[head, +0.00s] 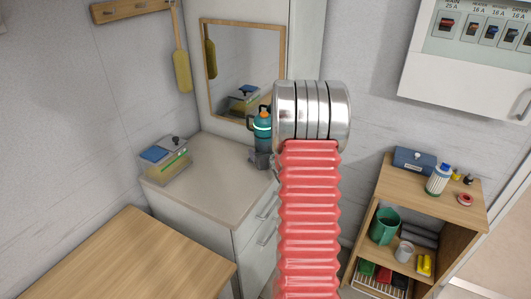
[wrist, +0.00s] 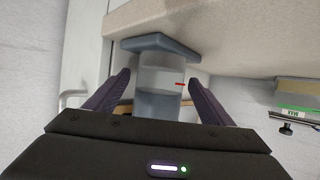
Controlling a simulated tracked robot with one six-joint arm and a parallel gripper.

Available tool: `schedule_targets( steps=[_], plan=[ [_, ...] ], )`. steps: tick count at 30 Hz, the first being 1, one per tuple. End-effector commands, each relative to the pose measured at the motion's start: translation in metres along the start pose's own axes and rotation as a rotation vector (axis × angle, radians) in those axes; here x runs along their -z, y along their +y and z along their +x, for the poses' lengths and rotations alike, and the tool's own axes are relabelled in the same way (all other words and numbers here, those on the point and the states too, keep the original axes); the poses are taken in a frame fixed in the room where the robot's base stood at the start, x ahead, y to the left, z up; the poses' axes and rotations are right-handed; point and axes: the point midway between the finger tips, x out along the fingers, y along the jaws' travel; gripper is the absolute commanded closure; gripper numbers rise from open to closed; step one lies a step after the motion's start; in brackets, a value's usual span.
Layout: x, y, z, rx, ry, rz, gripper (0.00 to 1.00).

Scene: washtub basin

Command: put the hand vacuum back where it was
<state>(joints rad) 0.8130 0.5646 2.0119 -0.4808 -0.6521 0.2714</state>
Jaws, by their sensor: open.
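The wrist view is upside down. In it a clear cylinder with a red mark (wrist: 160,82), probably the vacuum's lower part, rises from a blue-grey square base (wrist: 160,45) at the counter. My gripper (wrist: 161,77) is open, one finger on each side of the cylinder, with visible gaps. In the head view my arm hides the gripper.
A clear bin with a blue-topped lid (head: 165,158) stands on the counter (head: 215,180) to the left. A mirror (head: 243,70) hangs behind. A wooden table (head: 150,255) is at front left. A shelf unit (head: 430,185) with bottles and cups is at right.

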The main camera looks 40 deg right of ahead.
Motion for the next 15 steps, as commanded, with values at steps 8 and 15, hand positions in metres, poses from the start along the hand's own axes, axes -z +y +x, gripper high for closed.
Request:
schedule_targets(
  steps=[8,15],
  plan=[
    [0.001,0.001,-0.026,-0.001,0.002,0.000,0.25],
    [0.000,0.001,-0.059,-0.001,0.000,0.001,0.25]
  ],
)
